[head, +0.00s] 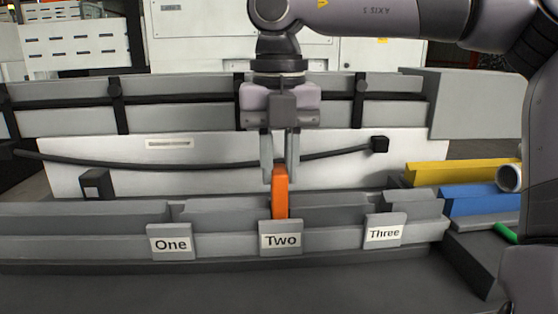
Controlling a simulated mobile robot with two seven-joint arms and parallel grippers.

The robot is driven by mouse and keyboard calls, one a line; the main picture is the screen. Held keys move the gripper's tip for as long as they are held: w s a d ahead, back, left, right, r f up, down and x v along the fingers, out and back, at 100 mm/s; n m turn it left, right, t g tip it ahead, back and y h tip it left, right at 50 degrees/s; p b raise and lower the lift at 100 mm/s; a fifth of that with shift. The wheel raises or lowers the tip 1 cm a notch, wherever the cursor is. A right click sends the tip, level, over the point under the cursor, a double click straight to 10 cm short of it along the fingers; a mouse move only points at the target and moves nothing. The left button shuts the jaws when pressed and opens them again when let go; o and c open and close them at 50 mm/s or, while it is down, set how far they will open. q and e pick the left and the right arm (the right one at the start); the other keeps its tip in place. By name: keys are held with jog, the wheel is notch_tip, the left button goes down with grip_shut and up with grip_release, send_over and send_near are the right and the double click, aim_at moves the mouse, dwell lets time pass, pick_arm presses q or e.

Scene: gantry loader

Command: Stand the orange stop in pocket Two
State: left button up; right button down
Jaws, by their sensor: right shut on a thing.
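The orange stop (281,192) stands upright at the middle pocket of the grey rail (215,241), behind the label for pocket Two (281,238). Its lower end is hidden behind the rail's front wall and the label, so I cannot tell if it rests on the pocket floor. My right gripper (280,176) points straight down above the rail and is shut on the top of the orange stop. My left gripper is not in view.
Labels One (170,242) and Three (384,231) mark the pockets on either side. A black cable (200,164) runs across the white panel behind. Yellow (460,172) and blue (480,200) blocks and a green piece (506,233) lie at the right, near my arm.

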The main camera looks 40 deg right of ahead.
jog(key=c, duration=0.9)
grip_release()
jog(key=shift+r, duration=0.1)
jog(key=shift+r+p, duration=0.3)
jog(key=shift+r, duration=3.25)
jog(key=shift+r, duration=0.1)
notch_tip(320, 180, up, 8)
jog(key=p, duration=0.5)
